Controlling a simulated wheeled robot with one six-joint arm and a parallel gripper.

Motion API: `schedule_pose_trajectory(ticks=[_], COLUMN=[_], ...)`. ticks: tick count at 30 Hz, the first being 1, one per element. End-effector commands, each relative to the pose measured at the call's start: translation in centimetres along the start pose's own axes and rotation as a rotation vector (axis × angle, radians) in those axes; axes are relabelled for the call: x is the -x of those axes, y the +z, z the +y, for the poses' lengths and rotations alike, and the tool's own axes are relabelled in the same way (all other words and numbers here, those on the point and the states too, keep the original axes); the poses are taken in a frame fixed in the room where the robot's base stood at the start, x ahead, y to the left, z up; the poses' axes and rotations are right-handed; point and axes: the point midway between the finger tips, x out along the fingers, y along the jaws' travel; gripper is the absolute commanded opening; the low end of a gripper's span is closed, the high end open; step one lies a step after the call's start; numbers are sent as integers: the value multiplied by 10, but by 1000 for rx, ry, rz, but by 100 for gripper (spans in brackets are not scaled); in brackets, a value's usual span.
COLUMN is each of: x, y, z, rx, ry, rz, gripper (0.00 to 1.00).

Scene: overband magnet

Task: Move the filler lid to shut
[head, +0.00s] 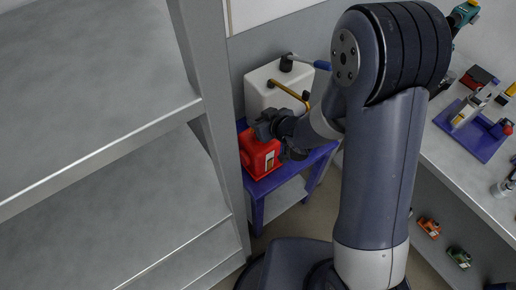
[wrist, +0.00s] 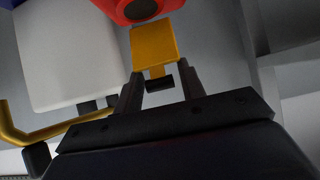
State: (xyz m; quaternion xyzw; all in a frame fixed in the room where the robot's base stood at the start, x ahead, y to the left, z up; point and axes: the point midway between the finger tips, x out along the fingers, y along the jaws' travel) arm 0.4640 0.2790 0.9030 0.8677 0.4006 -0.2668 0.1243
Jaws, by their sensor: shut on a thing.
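The filler lid (wrist: 153,43) is a flat yellow flap beside the dark round opening of the red container (wrist: 140,9). The lid stands away from the opening, which is uncovered. In the head view the red container (head: 258,158) sits on a blue stand, and the lid is not clearly seen behind my gripper (head: 272,127). In the wrist view my gripper (wrist: 162,77) is shut on the lid at its near end, where a small black piece shows between the fingers.
A white tank (head: 268,87) with a dark cap, a blue handle and a yellow pipe (head: 290,90) stands right behind the red container. Grey shelving (head: 215,120) is close on the left. A workbench (head: 450,150) with a blue tray (head: 470,137) is at right.

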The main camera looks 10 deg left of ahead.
Motion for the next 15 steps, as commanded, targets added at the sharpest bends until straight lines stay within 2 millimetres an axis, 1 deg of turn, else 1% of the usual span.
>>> schedule_pose_trajectory(ticks=[1, 15], x=[2, 5], y=[20, 24], z=[-1, -2], rx=[-3, -3], ry=[1, -1], rz=[-39, -40], gripper=[2, 2])
